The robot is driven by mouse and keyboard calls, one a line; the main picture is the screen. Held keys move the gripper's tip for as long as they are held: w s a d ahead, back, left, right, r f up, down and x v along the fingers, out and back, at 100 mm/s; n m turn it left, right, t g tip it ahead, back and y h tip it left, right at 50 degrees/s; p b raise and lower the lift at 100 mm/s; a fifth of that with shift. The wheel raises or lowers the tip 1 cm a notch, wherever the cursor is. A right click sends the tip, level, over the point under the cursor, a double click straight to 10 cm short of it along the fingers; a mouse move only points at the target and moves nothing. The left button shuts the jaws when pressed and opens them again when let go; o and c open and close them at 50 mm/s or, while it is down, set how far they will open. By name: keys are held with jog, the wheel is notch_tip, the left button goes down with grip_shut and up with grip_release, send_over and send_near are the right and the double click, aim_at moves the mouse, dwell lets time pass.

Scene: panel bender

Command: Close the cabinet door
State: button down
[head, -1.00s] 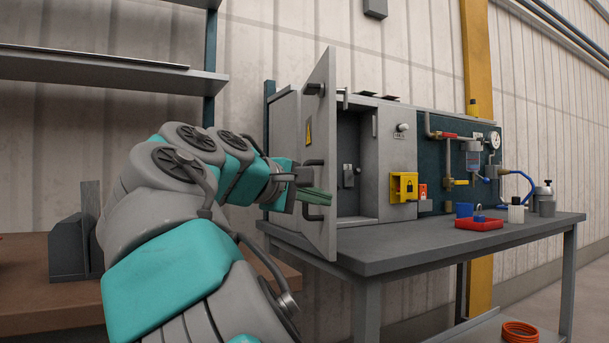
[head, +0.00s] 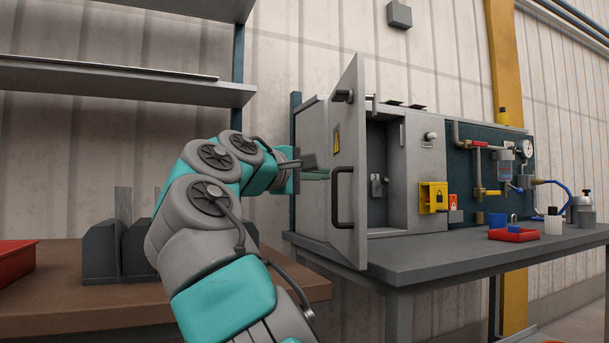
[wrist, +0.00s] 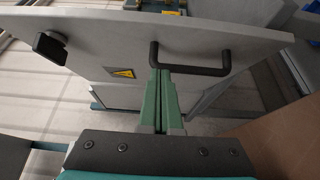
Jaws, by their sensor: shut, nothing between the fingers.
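The grey cabinet door (head: 348,125) stands open, jutting out from the cabinet (head: 312,150). Its outer face carries a yellow warning sign (head: 337,142) and a dark bar handle (head: 337,205). My gripper (head: 326,174) is shut and empty, its green fingers beside the door's outer face near the handle's upper end. In the wrist view, the fingers (wrist: 160,78) point at the door panel (wrist: 110,38), and their tips lie close to the left part of the handle (wrist: 195,69). I cannot tell whether they touch it.
The cabinet stands on a grey bench (head: 450,255) with a red tray (head: 513,235), a yellow lock box (head: 433,197) and pipework to the right. A brown table (head: 60,285) with grey blocks is at left, under a shelf (head: 120,85).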

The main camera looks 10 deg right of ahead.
aim_at(354, 174)
jog(key=shift+w+d+b, duration=0.25)
jog(key=shift+d+b, duration=0.25)
jog(key=shift+d, duration=0.75)
jog(key=shift+w+d+b, duration=0.2)
jog(key=shift+d+b, duration=0.25)
jog(key=shift+d, duration=0.75)
jog(key=shift+d, duration=0.2)
